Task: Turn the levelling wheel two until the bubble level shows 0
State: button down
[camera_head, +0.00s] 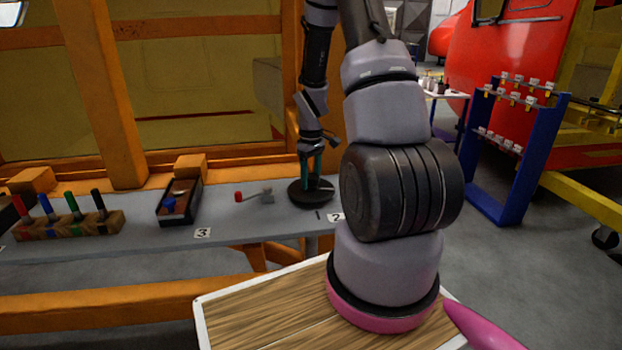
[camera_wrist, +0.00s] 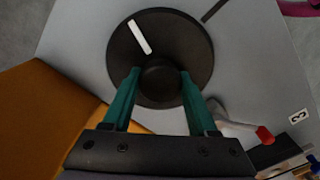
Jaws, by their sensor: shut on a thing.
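The levelling wheel two is a dark round disc (camera_head: 299,194) on the grey bench, beside a label with a 2 (camera_head: 336,217). In the wrist view the wheel (camera_wrist: 190,42) has a raised round hub (camera_wrist: 160,80) and a white mark (camera_wrist: 139,37) toward its upper left. A dark line (camera_wrist: 214,10) is on the bench past the rim. My gripper (camera_head: 312,172) points down over the wheel. In the wrist view its teal fingers (camera_wrist: 159,77) are shut on the hub, one on each side. I cannot make out a bubble level in either view.
A red-handled lever (camera_head: 254,196) lies left of the wheel, then a label with a 3 (camera_head: 202,232). Further left are a dark tray (camera_head: 178,203) and a wooden block with coloured tools (camera_head: 68,224). Orange beams (camera_head: 104,90) stand behind; a blue rack (camera_head: 517,150) stands right.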

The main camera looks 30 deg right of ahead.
aim_at(311, 176)
jog(key=shift+n, duration=0.3)
jog(key=shift+c, duration=0.9)
grip_release()
notch_tip(311, 176, up, 11)
